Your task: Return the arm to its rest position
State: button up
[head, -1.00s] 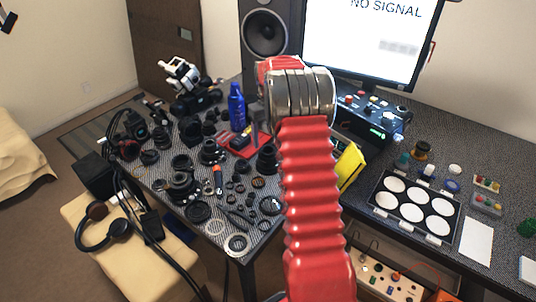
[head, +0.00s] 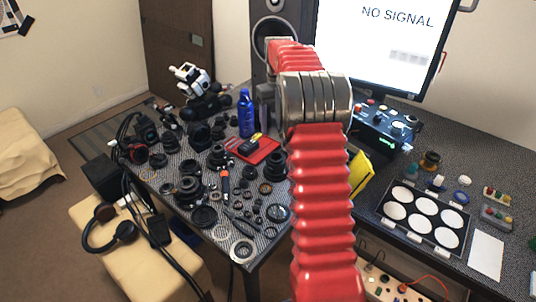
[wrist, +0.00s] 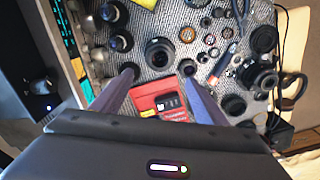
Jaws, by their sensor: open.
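My arm shows in the head view as a red ribbed sleeve with a silver banded joint, rising in front of the desk and bending away toward the speaker. My gripper is mostly hidden behind the arm there. In the wrist view my gripper (wrist: 185,85) has its two fingers spread wide with nothing held between them. Beyond the fingers lie a red tray (wrist: 160,100) and several black lens parts. The red tray also shows in the head view (head: 266,152), left of the arm, with a dark and yellow item on it.
Lens rings and barrels crowd the left desk. A blue bottle (head: 246,115) stands behind the red tray. A speaker (head: 277,30) and monitor (head: 380,45) stand at the back. A case of white discs (head: 424,218) lies on the right desk. Headphones (head: 108,228) rest on a beige stool.

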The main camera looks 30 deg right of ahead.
jog(key=s+a+f+m, duration=0.2)
jog(key=s+a+f, duration=0.1)
jog(key=s+f, duration=0.1)
jog(key=s+a+r+n+t, duration=0.1)
jog(key=s+a+r, duration=0.3)
jog(key=s+a, duration=0.5)
jog(key=s+a+r+n+t, duration=0.1)
jog(key=s+a+r+t, duration=0.1)
jog(key=s+a+r, duration=0.3)
jog(key=s+a+r+n+t, duration=0.1)
jog(key=s+a+r, duration=0.3)
jog(key=s+a, duration=1)
jog(key=shift+s+r+t, duration=0.15)
jog(key=shift+s+t, duration=0.5)
jog(key=shift+t, duration=0.15)
